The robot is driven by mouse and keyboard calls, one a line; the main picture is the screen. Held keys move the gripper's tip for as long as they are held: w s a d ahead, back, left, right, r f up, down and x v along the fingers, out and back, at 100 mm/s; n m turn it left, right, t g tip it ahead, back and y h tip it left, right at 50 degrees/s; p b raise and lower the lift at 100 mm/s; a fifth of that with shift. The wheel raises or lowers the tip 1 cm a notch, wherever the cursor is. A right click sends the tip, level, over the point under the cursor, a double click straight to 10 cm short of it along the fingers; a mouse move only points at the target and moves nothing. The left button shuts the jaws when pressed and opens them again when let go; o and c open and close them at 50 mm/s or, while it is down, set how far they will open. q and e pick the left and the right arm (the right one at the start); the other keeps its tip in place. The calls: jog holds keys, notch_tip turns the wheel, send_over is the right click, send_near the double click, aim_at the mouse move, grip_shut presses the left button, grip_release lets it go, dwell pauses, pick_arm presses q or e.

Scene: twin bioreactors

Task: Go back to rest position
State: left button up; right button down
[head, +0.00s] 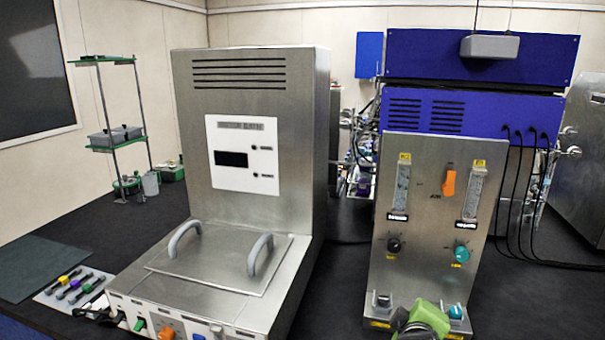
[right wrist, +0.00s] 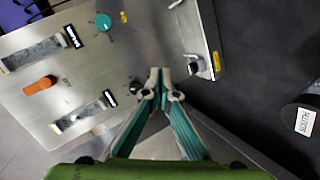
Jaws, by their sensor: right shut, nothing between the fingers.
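My right gripper (head: 425,319) shows at the bottom edge of the head view, in front of the lower part of the steel flow-meter panel (head: 421,210). Only its green and grey body is clear there. In the right wrist view its teal-lined fingers (right wrist: 161,86) meet at the tips and are shut with nothing between them. The fingertips appear over the lower part of the panel (right wrist: 100,60), close to a black knob (right wrist: 135,88) in the picture; I cannot tell whether they touch it. My left gripper is not in view.
A steel bath unit (head: 250,140) with two handles stands left of the panel. A blue box (head: 480,55) sits above the panel, with black cables (head: 520,190) at its right. A teal knob (head: 455,312) is beside my right gripper.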

jog(key=s+f+m+g+y, duration=0.1)
jog(key=s+f, duration=0.3)
jog(key=s+a+f+m+g, duration=0.1)
jog(key=s+f, duration=0.4)
jog(key=s+f+m+g+y, duration=0.1)
jog(key=s+f, duration=0.4)
jog(key=shift+s+a+g+y, duration=0.25)
jog(key=shift+g+y, duration=0.05)
jog(key=shift+g, duration=0.1)
jog(key=s+a+f+m+g+y, duration=0.2)
jog(key=s+f, duration=0.1)
jog(key=s, duration=0.6)
jog(key=s+a+f+m+g+y, duration=0.15)
jog(key=s+f, duration=0.25)
jog(key=s, duration=0.6)
notch_tip(320, 180, down, 29)
jog(key=s+g+b, duration=0.1)
jog(key=s+g, duration=0.1)
jog(key=s, duration=0.1)
jog(key=s+d+f+g+b, duration=0.1)
jog(key=s+d+f, duration=0.1)
jog(key=s+f, duration=1.3)
jog(key=shift+s+d+f+h, duration=0.25)
jog(key=shift+s+h, duration=0.1)
jog(key=shift+s, duration=0.2)
jog(key=shift+g, duration=0.25)
